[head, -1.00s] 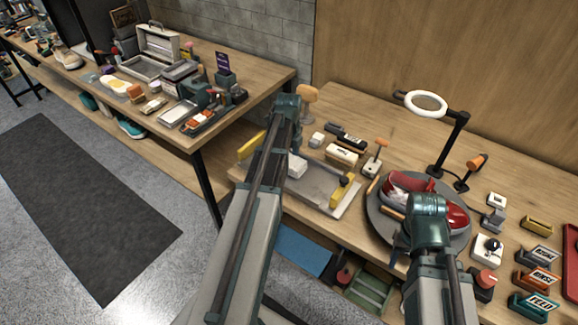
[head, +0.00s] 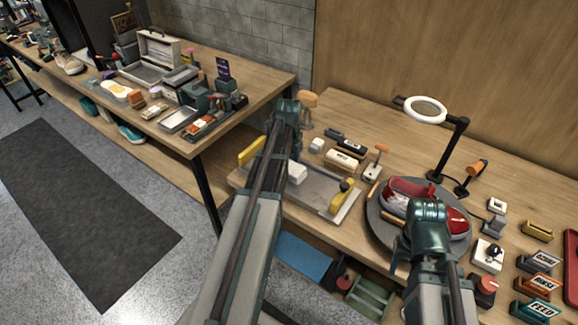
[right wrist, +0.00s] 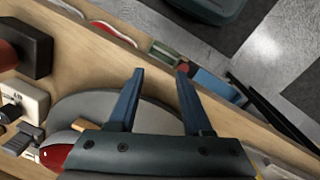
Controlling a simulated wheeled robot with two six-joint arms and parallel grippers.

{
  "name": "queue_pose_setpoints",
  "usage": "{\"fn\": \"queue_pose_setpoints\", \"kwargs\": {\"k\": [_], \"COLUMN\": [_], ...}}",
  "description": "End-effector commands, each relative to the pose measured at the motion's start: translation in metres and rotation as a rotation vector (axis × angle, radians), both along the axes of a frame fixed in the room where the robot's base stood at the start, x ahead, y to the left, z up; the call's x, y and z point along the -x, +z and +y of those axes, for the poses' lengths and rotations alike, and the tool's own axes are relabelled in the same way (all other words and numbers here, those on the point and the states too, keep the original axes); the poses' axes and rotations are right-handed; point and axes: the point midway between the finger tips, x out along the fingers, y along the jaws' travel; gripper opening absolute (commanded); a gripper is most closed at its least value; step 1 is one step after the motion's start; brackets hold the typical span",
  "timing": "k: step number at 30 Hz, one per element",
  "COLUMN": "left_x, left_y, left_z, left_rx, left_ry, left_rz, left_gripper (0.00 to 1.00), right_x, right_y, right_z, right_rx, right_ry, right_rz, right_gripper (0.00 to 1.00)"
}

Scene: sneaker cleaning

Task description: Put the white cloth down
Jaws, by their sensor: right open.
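A small white folded piece, perhaps the white cloth (head: 297,172), shows in the head view at the grey tray (head: 325,186), just right of my left forearm. I cannot tell whether it rests on the tray or is held. My left gripper is mostly hidden behind its own wrist and arm there. My right gripper (right wrist: 160,72) is open and empty in the right wrist view, its two blue fingers apart over the bench's front edge. In the head view it is beside the round grey turntable (head: 374,226) with the red sneaker (head: 459,222).
A ring lamp (head: 425,110) stands behind the turntable. Brushes and small blocks lie behind the tray. Labelled blocks (head: 538,283) line the right side. A second bench (head: 262,87) at the left holds boxes and tools. A lower shelf holds a green crate (head: 370,299).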

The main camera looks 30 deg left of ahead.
Motion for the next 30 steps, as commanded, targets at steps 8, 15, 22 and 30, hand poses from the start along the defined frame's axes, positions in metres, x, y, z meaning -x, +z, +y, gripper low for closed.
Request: {"fn": "queue_pose_setpoints", "kwargs": {"k": [8,15,22,30], "left_x": [0.0,0.0,0.0,0.0], "left_y": [0.033,0.07,0.105,0.12], "left_z": [0.0,0.0,0.0,0.0], "left_rx": [0.0,0.0,0.0,0.0], "left_ry": [0.0,0.0,0.0,0.0], "left_rz": [0.0,0.0,0.0,0.0], "left_gripper": [1.0,1.0,1.0,1.0], "right_x": [0.0,0.0,0.0,0.0], "right_y": [0.033,0.071,0.105,0.12], "right_z": [0.0,0.0,0.0,0.0], "right_rx": [0.0,0.0,0.0,0.0], "right_ry": [0.0,0.0,0.001,0.002], "right_rz": [0.0,0.0,0.0,0.0], "right_gripper": [0.5,0.5,0.5,0.5]}}
